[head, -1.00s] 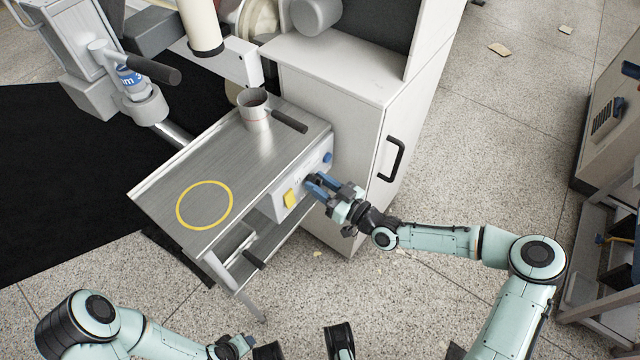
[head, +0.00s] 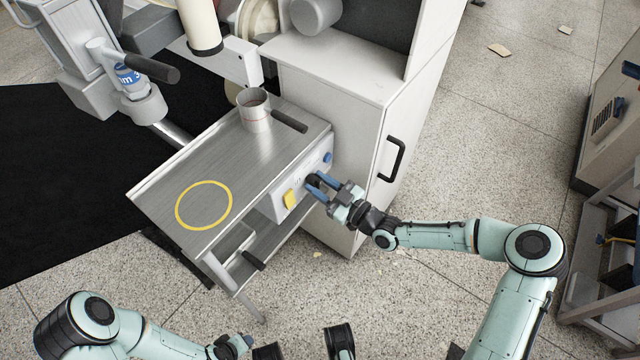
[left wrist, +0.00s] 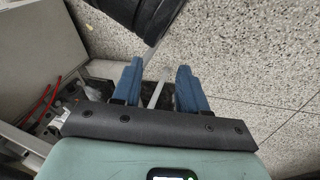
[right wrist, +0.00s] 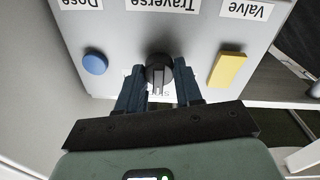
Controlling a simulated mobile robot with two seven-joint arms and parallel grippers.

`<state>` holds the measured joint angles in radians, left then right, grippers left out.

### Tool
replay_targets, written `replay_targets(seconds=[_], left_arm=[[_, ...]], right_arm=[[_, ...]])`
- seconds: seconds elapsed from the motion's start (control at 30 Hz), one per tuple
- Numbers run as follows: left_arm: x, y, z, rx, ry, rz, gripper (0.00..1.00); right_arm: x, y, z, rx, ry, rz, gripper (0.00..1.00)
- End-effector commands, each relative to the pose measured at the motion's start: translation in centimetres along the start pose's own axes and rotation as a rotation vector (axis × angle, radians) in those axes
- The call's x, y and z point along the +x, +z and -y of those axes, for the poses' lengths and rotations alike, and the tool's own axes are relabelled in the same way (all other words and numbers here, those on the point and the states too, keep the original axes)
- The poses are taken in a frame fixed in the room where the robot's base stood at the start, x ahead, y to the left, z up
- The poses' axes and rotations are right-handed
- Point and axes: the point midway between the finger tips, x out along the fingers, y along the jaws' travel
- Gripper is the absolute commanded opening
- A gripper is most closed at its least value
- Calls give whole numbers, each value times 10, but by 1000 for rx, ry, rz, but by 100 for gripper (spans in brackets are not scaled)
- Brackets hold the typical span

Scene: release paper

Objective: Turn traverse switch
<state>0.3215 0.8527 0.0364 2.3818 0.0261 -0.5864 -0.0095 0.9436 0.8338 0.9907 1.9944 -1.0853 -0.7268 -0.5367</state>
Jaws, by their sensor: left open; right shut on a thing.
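The traverse switch is a black rotary knob (right wrist: 158,72) on a grey control panel (right wrist: 115,50), below the label "Traverse", which appears upside down in the right wrist view. My right gripper (right wrist: 158,85) is shut on this knob, one blue finger on each side. In the head view my right gripper (head: 318,184) reaches the panel (head: 303,178) on the front of the metal table. The knob is mostly hidden by the fingers there. My left gripper (left wrist: 160,85) is open and empty, above the floor. In the head view it shows at the bottom (head: 236,345).
Beside the knob are a blue button (right wrist: 95,62) labelled "Dose" and a yellow switch (right wrist: 229,69) labelled "Valve". A cup (head: 255,112) stands on the metal table (head: 165,185), which has a yellow ring marking. A white cabinet (head: 345,140) stands close behind the right gripper.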

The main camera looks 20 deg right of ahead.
Motion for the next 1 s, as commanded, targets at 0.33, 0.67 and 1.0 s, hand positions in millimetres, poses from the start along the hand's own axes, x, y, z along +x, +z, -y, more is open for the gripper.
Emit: replay_targets(seconds=[0.33, 0.67, 1.0], left_arm=[[0, 0, 0, 0, 0, 0, 43], [-6, 6, -2, 1, 1, 18, 43], [-26, 30, -9, 8, 7, 93, 43]], right_arm=[[0, 1, 0, 2, 0, 2, 61], [-20, 0, -1, 1, 2, 5, 61], [-95, -1, -1, 1, 3, 5, 61]])
